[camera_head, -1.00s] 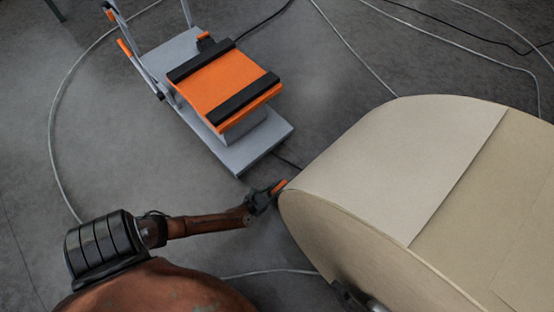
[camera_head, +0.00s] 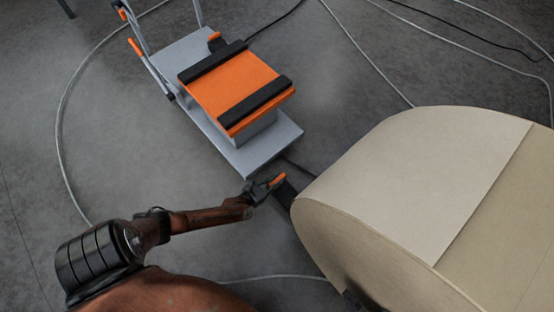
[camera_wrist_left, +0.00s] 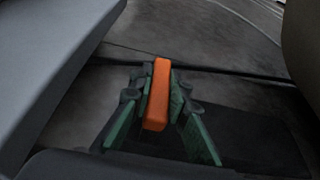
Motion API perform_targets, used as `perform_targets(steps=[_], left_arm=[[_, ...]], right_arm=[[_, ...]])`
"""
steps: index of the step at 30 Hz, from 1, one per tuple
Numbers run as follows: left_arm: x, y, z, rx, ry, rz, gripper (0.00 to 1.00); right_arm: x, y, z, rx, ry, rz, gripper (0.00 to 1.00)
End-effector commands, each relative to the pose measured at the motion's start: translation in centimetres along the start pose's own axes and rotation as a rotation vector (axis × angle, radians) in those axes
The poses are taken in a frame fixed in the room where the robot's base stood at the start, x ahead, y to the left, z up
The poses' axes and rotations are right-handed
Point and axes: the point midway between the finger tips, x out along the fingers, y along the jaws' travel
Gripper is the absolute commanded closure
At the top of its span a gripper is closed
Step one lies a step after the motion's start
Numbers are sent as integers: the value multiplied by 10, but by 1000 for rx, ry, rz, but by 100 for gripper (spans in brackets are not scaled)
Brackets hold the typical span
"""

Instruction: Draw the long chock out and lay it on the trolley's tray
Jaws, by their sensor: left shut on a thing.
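The long chock (camera_head: 286,196) is a dark, flat piece with an orange grip. It lies low beside the near left edge of the big paper roll (camera_head: 410,180), and I cannot tell whether its far end is under the roll. My left gripper (camera_head: 268,186) is shut on the orange grip, which stands between the green-lined fingers (camera_wrist_left: 160,110) in the left wrist view. The dark body (camera_wrist_left: 250,125) of the chock extends to the right there. The trolley's tray (camera_head: 230,88) is orange with two black strips, beyond my gripper. My right gripper is out of view.
The tray stands on the trolley's grey deck (camera_head: 258,150); its edge looms at the left in the wrist view (camera_wrist_left: 45,75). A small dark piece with an orange top (camera_head: 216,42) is at the deck's back. Cables cross the floor. Bare floor (camera_head: 140,150) lies left of the trolley.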

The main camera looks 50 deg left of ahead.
Motion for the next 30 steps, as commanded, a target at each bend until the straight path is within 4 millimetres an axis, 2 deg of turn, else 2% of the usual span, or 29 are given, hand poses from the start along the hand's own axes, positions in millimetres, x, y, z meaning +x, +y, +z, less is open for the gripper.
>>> perform_targets(steps=[4, 5, 13, 23, 26, 30], left_arm=[[-1, 3, 0, 1, 1, 4, 100], [-1, 3, 0, 1, 1, 4, 83], [-1, 2, 0, 0, 0, 3, 65], [-3, 2, -1, -1, 0, 3, 64], [-12, 2, -2, -4, 2, 4, 64], [-35, 2, -2, -2, 2, 4, 64]], right_arm=[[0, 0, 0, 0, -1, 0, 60], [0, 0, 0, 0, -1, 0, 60], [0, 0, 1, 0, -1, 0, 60], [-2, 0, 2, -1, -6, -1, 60], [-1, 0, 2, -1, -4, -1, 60], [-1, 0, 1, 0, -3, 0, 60]])
